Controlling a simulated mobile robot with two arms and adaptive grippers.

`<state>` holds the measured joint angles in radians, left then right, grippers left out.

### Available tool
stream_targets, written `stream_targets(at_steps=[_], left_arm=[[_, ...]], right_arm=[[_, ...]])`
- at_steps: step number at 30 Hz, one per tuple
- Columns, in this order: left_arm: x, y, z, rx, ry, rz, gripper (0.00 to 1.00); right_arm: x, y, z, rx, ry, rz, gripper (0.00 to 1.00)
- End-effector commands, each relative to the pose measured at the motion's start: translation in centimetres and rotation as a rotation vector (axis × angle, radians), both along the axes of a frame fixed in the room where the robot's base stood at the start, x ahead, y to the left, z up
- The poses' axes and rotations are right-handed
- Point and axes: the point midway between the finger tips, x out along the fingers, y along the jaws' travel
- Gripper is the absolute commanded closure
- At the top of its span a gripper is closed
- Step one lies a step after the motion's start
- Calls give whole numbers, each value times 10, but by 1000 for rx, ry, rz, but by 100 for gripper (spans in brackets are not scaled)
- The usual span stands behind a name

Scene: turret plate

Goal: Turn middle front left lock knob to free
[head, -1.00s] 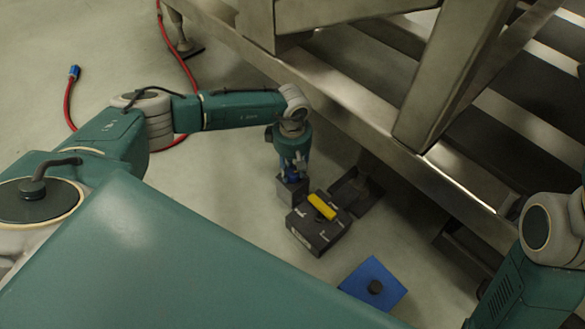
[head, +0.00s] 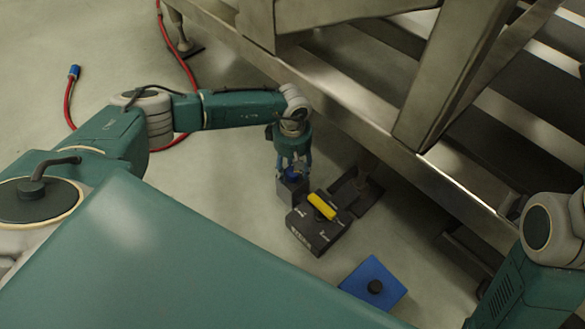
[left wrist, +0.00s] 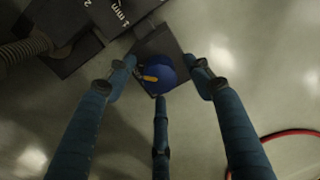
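A round blue lock knob (head: 292,175) with an orange-yellow pointer mark sits on a small grey block (head: 291,193) on the floor. It also shows in the left wrist view (left wrist: 168,78), with the mark on its left part. My left gripper (head: 293,170) points down over the knob from above. In the left wrist view my three fingers (left wrist: 161,76) stand spread around the knob, one on each side and one below it in the picture. They look open; light contact cannot be ruled out. My right gripper is out of view; only part of that arm shows at right.
A dark box (head: 318,229) with a yellow bar (head: 322,206) and white markings stands beside the grey block. A blue plate (head: 365,277) with a black knob lies nearer. A metal frame (head: 350,96) rises behind. A red hose (head: 178,58) lies on the floor at left.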

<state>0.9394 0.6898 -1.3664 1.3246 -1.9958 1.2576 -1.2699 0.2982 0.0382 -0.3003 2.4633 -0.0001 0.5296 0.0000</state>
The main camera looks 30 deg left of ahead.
Motion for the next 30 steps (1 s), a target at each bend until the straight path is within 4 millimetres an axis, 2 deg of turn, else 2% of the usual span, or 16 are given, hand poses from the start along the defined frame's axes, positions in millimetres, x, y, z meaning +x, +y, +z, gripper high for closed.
stream_targets(at_steps=[5,8,21,25,30], left_arm=[[1,0,3,0,-1,1,48],[1,0,13,-1,-3,0,48],[1,0,99,-1,-3,0,48],[1,0,113,0,-1,0,48],[0,0,120,0,1,0,48]], right_arm=[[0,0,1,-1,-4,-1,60],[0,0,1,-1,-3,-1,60],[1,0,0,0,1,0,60],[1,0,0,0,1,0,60],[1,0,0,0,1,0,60]])
